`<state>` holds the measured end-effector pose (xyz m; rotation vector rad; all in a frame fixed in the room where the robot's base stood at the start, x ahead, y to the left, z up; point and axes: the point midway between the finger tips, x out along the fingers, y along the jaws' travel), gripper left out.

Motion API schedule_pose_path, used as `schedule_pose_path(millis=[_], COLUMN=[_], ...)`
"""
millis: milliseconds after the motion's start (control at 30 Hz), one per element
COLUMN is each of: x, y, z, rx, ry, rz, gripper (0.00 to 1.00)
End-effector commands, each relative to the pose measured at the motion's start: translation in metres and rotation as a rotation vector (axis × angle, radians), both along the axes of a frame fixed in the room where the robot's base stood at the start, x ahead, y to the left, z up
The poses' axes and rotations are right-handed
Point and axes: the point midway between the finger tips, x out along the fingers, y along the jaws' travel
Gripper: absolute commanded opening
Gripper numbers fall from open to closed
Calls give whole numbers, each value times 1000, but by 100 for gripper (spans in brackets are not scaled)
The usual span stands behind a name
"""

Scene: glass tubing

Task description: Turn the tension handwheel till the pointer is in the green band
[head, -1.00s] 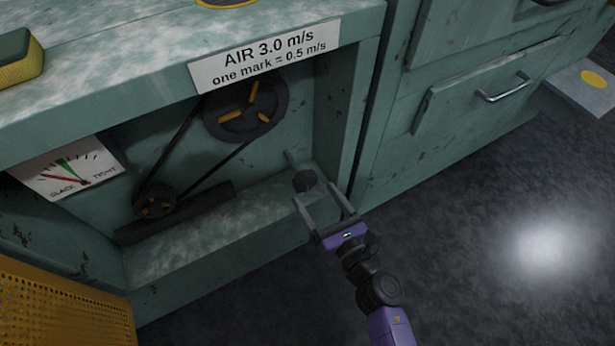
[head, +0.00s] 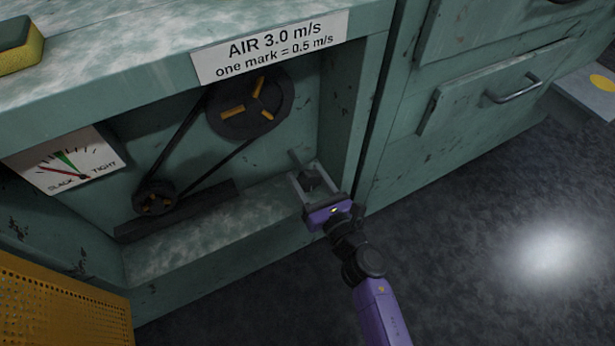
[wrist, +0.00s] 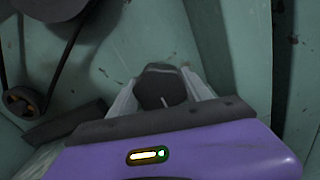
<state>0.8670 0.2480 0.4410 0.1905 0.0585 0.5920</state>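The tension handwheel (head: 310,181) is a small dark knob on a shaft, low at the right of the open bay. It also shows in the wrist view (wrist: 161,89). My gripper (head: 308,180) has a finger on each side of it and looks open; contact is unclear. In the wrist view my gripper (wrist: 162,92) partly hides the knob's lower part. The white gauge (head: 95,155), marked SLACK and TIGHT, is at the left.
A belt runs between a large pulley (head: 248,105) and a small pulley (head: 155,198) in the bay. The bay's right wall (head: 350,110) stands close to my gripper. A yellow perforated guard (head: 60,305) is at lower left. The floor at right is clear.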

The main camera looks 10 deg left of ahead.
Motion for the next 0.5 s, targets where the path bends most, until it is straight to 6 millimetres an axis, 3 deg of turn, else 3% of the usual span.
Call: schedule_pose_path(millis=[33, 133, 500], x=[0, 0, 0], y=[0, 0, 0], z=[0, 0, 1], rx=[0, 0, 58], ry=[0, 0, 39], rz=[0, 0, 1], gripper=[36, 17, 17])
